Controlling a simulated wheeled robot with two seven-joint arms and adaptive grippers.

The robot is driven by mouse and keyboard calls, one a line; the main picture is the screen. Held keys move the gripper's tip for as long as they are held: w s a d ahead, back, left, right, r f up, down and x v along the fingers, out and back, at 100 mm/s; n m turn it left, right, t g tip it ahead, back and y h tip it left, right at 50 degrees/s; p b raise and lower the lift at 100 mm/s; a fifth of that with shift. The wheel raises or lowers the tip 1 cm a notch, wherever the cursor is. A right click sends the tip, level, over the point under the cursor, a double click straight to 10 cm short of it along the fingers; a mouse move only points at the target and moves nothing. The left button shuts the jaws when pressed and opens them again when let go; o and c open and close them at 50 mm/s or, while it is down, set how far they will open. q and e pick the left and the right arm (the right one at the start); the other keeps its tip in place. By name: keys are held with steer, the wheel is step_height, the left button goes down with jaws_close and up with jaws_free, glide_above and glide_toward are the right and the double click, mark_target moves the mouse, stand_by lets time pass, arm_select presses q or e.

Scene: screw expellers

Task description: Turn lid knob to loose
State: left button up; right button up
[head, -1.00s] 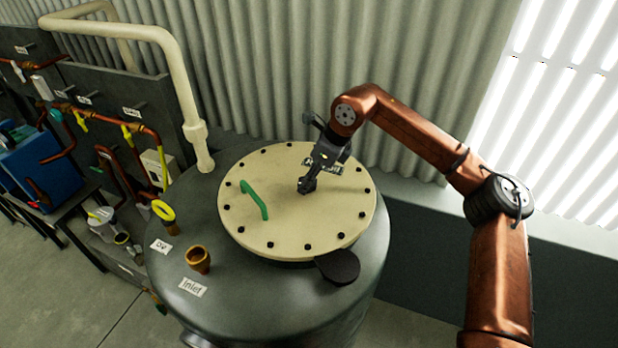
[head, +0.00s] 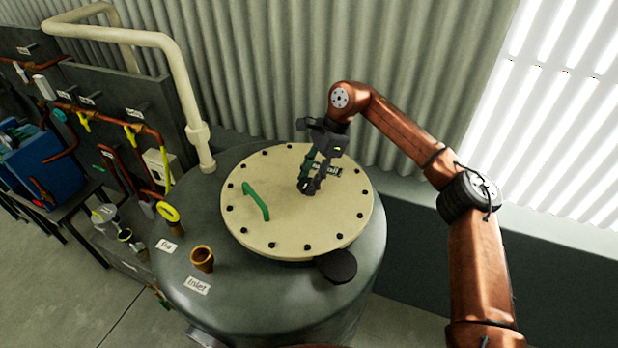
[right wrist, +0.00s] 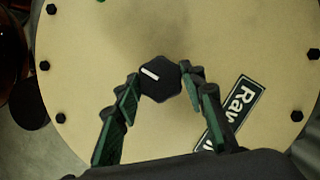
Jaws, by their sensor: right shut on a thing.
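The lid (head: 285,228) is a round cream plate with dark bolts around its rim, on top of a grey tank. A green handle (head: 257,200) stands on its left part. The lid knob (right wrist: 160,79) is small, black and many-sided with a white pointer line, which points to the upper left in the right wrist view. My right gripper (head: 311,188) is over the lid's middle, and in the right wrist view its fingers (right wrist: 160,82) are shut on the knob from both sides. In the head view the gripper mostly hides the knob. My left gripper is not in view.
A label (right wrist: 235,112) lies on the lid beside the knob. A black round plate (head: 337,266) juts from the lid's front edge. A brass inlet (head: 202,259) and a yellow-ringed valve (head: 168,214) stand at left. A cream pipe (head: 184,85) rises behind; a corrugated wall backs the tank.

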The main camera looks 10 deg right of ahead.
steer(key=shift+n, duration=0.3)
steer(key=o, duration=1.2)
steer(key=shift+c, duration=0.2)
steer(key=shift+w+d+r, duration=0.1)
steer(key=shift+r, duration=0.2)
steer(key=v, duration=1.1)
steer(key=shift+r, duration=0.25)
steer(key=shift+f, duration=0.15)
